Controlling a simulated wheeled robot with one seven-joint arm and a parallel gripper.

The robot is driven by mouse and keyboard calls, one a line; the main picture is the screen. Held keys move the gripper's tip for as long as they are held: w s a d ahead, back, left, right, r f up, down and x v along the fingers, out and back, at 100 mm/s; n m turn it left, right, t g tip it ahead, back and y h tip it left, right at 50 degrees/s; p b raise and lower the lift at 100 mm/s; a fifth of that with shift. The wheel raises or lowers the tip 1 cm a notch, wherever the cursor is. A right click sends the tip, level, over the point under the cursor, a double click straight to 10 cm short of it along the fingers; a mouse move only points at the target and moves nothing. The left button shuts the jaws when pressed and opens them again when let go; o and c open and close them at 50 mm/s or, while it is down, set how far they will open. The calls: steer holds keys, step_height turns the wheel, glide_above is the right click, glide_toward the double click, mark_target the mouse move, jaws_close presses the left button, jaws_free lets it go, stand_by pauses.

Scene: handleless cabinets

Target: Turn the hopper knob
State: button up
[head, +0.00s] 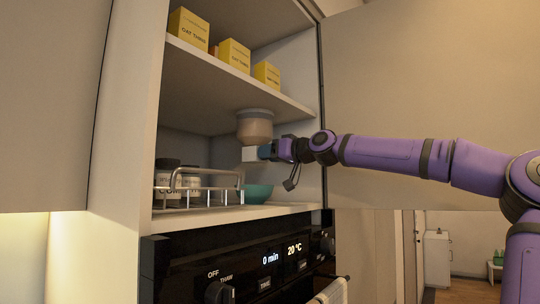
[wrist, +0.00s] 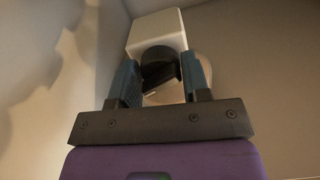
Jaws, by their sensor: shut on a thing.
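The hopper (head: 255,126) is a rounded beige container with a greyish top, fixed under the middle shelf of the open cabinet. A pale box-shaped part (head: 249,154) sits just below it; a white block also shows at the top of the wrist view (wrist: 157,28). My gripper (head: 265,152) reaches in from the right at the hopper's lower end. In the wrist view its blue fingers stand either side of the dark round knob (wrist: 158,70) and are shut on it. The fingers hide the knob in the head view.
Yellow boxes (head: 234,54) stand on the shelf above. Below are a wire rack (head: 205,190) with jars (head: 187,183) and a teal bowl (head: 258,194). An oven panel (head: 245,268) is underneath. The cabinet's side wall is close to my gripper.

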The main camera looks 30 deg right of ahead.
steer(key=shift+m, duration=2.1)
steer(key=o, duration=0.9)
steer(key=shift+c, duration=0.2)
steer(key=v, duration=1)
steer(key=shift+s, duration=0.4)
steer(key=shift+d, duration=0.15)
